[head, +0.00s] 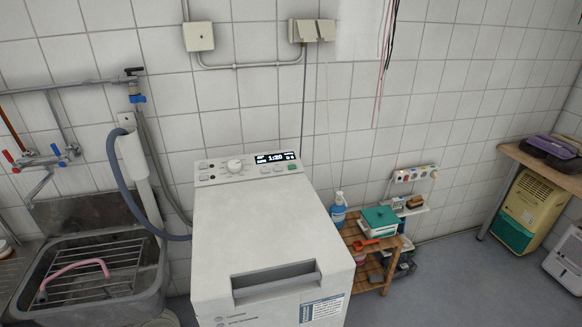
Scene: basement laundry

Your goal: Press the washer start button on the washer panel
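The white top-loading washer (262,232) stands in the middle of the head view against the tiled wall. Its control panel (213,173) runs along the back of the top. The panel has a round knob (234,165), a lit display (275,158) that seems to read 1:20, and small buttons on both sides. A green button (292,167), likely the start button, sits at the panel's right end below the display. The lid looks closed, with a dark recessed handle (275,280) at the front. Neither of my grippers shows in this view.
A grey sink (152,290) with a wire rack and pink hose stands at the left. A blue-grey drain hose (127,203) curves between sink and washer. A wooden shelf (384,250) with bottles and boxes stands right of the washer. Open floor (440,285) lies further right.

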